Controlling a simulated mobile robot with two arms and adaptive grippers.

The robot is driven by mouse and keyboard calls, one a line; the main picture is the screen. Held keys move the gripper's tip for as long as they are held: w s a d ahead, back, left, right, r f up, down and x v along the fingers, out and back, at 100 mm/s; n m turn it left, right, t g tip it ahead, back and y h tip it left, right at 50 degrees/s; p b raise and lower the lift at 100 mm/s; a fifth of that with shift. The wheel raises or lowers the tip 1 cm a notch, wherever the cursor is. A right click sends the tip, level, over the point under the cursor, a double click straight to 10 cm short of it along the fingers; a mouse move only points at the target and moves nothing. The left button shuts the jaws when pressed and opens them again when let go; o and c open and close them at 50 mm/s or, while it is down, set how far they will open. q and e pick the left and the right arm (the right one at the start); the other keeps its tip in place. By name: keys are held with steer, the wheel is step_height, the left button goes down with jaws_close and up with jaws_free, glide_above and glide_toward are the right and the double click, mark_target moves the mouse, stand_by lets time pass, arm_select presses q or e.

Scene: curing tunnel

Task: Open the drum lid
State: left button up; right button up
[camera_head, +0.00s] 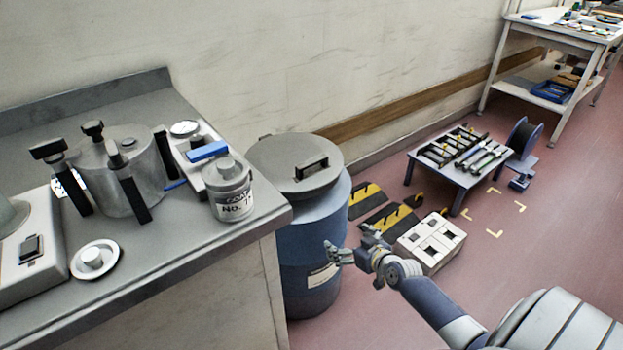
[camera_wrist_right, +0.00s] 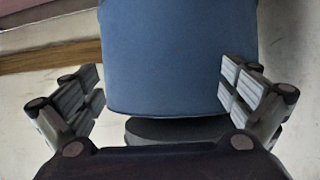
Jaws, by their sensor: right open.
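The blue drum (camera_head: 314,248) stands on the floor at the right end of the grey bench. Its round grey lid (camera_head: 275,160) lies flat on top, with a black bar handle (camera_head: 311,167) standing up from it. My right gripper (camera_head: 352,246) is open and empty, at the drum's right side and below lid height. In the right wrist view the drum's blue wall (camera_wrist_right: 180,55) fills the space beyond the open fingers (camera_wrist_right: 165,97), and a dark grey rounded edge shows below it, probably the lid. I see no contact with the handle. My left gripper is out of view.
The bench (camera_head: 190,262) to the left holds a metal pot (camera_head: 120,180), a labelled can (camera_head: 229,190) and scales. Right of the drum are a white block (camera_head: 430,243), black-yellow ramps (camera_head: 388,220) and a low tool table (camera_head: 460,152).

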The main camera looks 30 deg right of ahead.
steer(key=w+r+t+b, duration=0.3)
steer(key=w+r, duration=0.1)
steer(key=r, duration=0.5)
steer(key=n+t+y+b, duration=0.2)
steer(key=b, duration=0.1)
glide_toward(312, 161)
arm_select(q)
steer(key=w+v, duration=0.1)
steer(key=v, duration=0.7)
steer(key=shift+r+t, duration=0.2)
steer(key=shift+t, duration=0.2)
arm_select(e)
steer(key=w, duration=0.6)
steer(key=w+a, duration=0.1)
steer(key=w, duration=0.3)
steer(key=shift+f, duration=0.1)
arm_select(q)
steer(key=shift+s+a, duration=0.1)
arm_select(e)
steer(key=c, duration=1.4)
steer(key=shift+o, duration=0.2)
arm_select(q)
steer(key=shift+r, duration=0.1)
